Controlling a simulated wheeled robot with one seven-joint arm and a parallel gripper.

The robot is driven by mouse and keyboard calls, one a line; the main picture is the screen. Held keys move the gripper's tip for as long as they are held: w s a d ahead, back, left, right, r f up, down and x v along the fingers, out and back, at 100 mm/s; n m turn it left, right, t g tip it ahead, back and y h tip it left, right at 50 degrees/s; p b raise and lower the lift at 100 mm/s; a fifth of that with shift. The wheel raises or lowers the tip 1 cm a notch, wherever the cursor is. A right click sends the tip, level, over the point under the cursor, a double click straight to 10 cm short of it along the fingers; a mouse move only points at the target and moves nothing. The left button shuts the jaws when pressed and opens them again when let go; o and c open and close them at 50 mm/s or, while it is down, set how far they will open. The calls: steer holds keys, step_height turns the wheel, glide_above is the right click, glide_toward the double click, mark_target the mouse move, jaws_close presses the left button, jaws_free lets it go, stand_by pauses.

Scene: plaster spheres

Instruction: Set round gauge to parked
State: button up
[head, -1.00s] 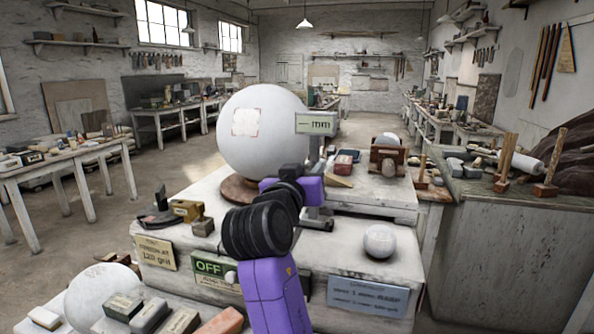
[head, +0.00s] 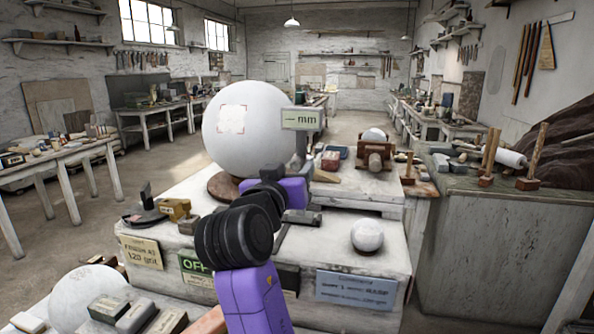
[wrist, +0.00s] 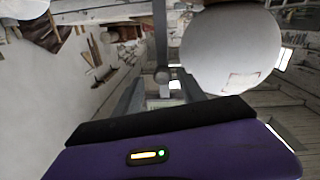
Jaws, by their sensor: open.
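The gauge has a pale display (head: 301,118) showing a dash and "mm", on a grey post in the head view. It stands beside the right side of a large white plaster sphere (head: 248,128) on a round brown base. My arm hides part of the post and lower gauge. In the wrist view, the picture is turned over: the sphere (wrist: 232,48) is upper right, and a dark upright bar with a small round end (wrist: 161,76) lies ahead between my fingers. My gripper (wrist: 162,92) is open, its grey fingers apart, with nothing visibly held.
A small sphere (head: 367,235) sits on the lower bench step, right of my arm. A green OFF sign (head: 194,264) is partly covered by my arm. A wooden block holder (head: 374,157) stands on the upper step. Blocks and a larger sphere (head: 88,298) lie front left.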

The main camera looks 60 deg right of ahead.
steer(key=v, duration=0.5)
steer(key=shift+s+b, duration=0.1)
steer(key=shift+b, duration=0.3)
